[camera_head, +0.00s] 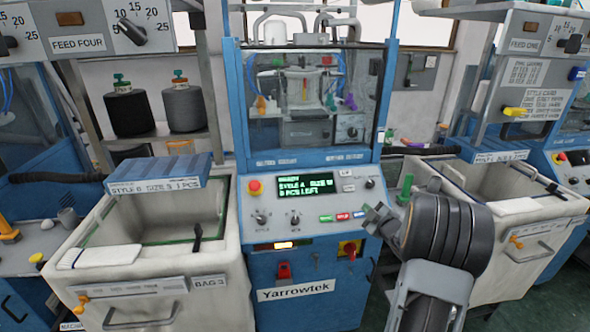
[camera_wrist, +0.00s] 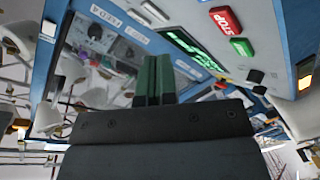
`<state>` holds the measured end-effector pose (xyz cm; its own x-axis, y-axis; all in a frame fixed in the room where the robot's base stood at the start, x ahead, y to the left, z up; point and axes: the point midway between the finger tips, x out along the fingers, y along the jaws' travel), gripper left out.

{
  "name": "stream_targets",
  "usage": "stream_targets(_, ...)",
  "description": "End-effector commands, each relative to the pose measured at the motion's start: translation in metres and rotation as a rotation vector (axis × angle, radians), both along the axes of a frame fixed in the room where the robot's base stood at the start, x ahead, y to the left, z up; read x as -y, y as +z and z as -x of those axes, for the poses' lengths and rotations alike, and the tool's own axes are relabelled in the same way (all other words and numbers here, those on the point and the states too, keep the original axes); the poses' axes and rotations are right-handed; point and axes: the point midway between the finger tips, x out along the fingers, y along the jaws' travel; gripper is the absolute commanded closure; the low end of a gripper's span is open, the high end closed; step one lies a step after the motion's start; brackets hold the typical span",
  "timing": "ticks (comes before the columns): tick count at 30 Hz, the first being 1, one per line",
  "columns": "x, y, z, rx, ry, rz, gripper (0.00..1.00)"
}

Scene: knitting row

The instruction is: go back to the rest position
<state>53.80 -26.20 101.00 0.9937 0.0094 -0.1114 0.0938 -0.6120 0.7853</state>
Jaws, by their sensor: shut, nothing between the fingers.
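My gripper (camera_head: 378,217) is raised in front of the right side of the blue Yarrowtek machine's control panel (camera_head: 325,207), at the end of my dark arm. In the wrist view its dark green fingers (camera_wrist: 154,78) are together with nothing between them. The fingertips point toward the machine's front, with the panel's display (camera_wrist: 188,45) and red STOP button (camera_wrist: 226,20) in view beyond them. Whether the gripper touches the panel cannot be told, but it looks apart from it.
A pale bin (camera_head: 205,262) marked BAG 3 stands left of the machine, with a blue lid piece (camera_head: 160,173) at its back edge. Another pale bin (camera_head: 528,250) stands at the right, behind my arm. Dark yarn cones (camera_head: 185,107) sit on a left shelf.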

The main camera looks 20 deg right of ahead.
Motion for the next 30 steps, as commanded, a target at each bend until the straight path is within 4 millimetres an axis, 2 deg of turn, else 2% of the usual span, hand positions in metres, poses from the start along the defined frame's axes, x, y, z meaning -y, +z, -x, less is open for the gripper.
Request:
stream_targets(4,0.001,-0.002,0.000,-0.013,-0.009,-0.014,1.00)
stream_targets(8,0.019,-0.029,0.008,-0.152,-0.135,-0.082,1.00)
stream_targets(11,0.038,-0.063,0.032,-0.330,-0.326,-0.193,1.00)
stream_targets(14,0.036,-0.076,0.064,-0.500,-0.530,-0.315,1.00)
stream_targets(17,0.010,-0.074,0.095,-0.653,-0.700,-0.439,1.00)
stream_targets(20,-0.036,-0.062,0.128,-0.802,-0.822,-0.559,1.00)
stream_targets(22,-0.078,-0.050,0.153,-0.903,-0.881,-0.644,1.00)
stream_targets(24,-0.122,-0.037,0.179,-0.997,-0.908,-0.715,1.00)
stream_targets(27,-0.175,-0.019,0.208,-1.092,-0.888,-0.774,1.00)
stream_targets(30,-0.212,-0.003,0.227,-1.133,-0.822,-0.791,1.00)
